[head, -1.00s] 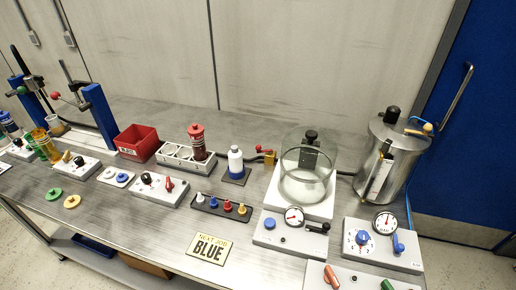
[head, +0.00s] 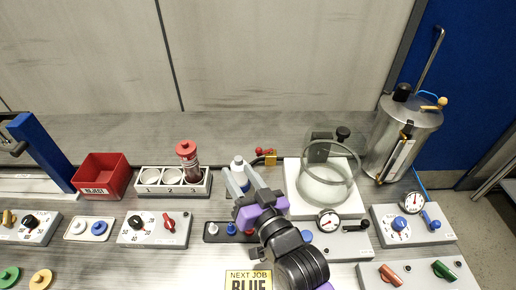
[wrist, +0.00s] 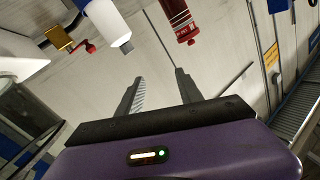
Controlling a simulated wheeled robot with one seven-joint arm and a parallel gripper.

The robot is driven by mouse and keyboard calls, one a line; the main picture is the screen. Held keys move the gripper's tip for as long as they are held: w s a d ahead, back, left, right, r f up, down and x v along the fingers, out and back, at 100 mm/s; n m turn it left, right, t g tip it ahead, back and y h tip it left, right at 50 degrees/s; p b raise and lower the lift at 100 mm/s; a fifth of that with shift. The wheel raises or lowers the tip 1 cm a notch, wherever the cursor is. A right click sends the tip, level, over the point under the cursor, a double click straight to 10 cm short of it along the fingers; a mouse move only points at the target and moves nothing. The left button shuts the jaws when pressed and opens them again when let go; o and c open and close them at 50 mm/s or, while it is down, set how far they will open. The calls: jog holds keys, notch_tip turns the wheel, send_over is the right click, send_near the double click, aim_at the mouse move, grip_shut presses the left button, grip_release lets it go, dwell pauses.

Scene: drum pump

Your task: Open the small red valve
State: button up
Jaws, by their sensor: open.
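The small red valve (head: 264,151) has a red handle on a brass-coloured body (head: 271,159). It sits at the back of the bench, between the white bottle (head: 238,163) and the glass chamber. In the wrist view the red handle (wrist: 84,47) and brass body (wrist: 57,38) show at upper left. My gripper (head: 238,176) is open and reaches over the bench in front of the bottle, to the left of the valve and nearer the front. In the wrist view its fingers (wrist: 159,76) are apart with nothing between them. The valve is not touched.
The glass chamber (head: 329,190) on its white base stands right of the valve. A red-capped bottle (head: 190,165) stands in a numbered rack (head: 150,181) to the left. A steel drum (head: 398,145) is at right. My arm partly covers a row of coloured plugs (head: 213,229).

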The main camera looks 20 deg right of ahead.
jog(key=w+a+r+n+g+y, duration=0.1)
jog(key=w+a+g, duration=0.1)
jog(key=w, duration=0.5)
jog(key=w+a+r+g, duration=0.1)
jog(key=w+a+r, duration=0.1)
jog(key=w, duration=0.4)
jog(key=m+g+h, duration=0.6)
jog(key=g, duration=0.5)
send_over(258, 150)
jog(key=s+a, duration=0.2)
jog(key=s, duration=0.1)
notch_tip(258, 150, down, 5)
jog(key=x, duration=0.7)
jog(key=shift+w+d+f, duration=0.1)
jog(key=shift+w+d, duration=0.15)
jog(key=shift+d, duration=0.1)
jog(key=shift+h, duration=0.3)
grip_shut()
